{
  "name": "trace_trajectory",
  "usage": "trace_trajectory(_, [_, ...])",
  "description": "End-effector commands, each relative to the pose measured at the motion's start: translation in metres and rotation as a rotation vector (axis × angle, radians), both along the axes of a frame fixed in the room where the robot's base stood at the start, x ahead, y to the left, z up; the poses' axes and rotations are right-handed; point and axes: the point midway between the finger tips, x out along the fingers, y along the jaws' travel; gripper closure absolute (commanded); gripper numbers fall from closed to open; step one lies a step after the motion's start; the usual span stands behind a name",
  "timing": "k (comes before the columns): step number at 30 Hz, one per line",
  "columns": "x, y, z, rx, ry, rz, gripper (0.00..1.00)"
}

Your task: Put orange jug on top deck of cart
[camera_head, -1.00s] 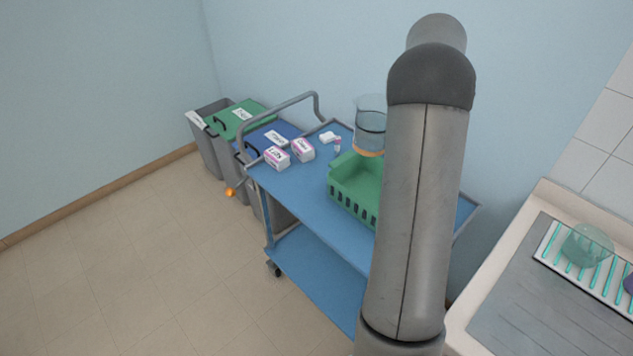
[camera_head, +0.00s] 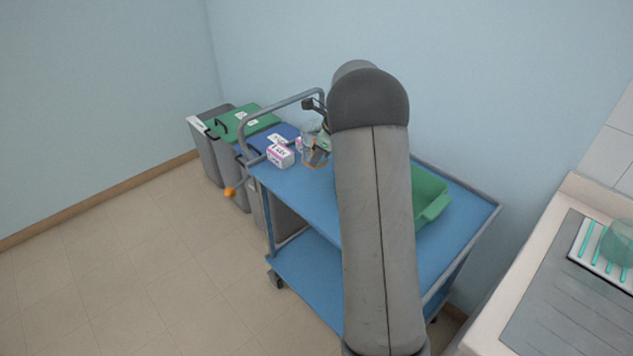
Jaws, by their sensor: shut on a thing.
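The orange jug (camera_head: 314,155), clear-walled with an orange band at its base, is upright over the far left part of the cart's top deck (camera_head: 297,188), close to the small boxes. My gripper (camera_head: 322,125) is shut on the jug, partly hidden behind my arm. I cannot tell whether the jug's base touches the deck. The blue cart stands against the back wall, and my arm covers the middle of its deck.
A white-and-pink box (camera_head: 280,156) stands left of the jug, with another box partly hidden behind it. A green basket (camera_head: 432,197) is on the deck's right part. Lidded bins (camera_head: 213,155) stand beyond the cart handle. The deck's front left is clear.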

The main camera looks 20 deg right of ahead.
Motion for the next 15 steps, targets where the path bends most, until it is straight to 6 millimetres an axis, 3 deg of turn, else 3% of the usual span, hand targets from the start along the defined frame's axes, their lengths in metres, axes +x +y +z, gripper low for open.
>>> trace_trajectory(4, [0.0, 0.0, -0.026, 0.001, 0.002, 0.0, 1.0])
trace_trajectory(15, [0.0, 0.0, -0.063, 0.001, 0.002, 0.002, 1.0])
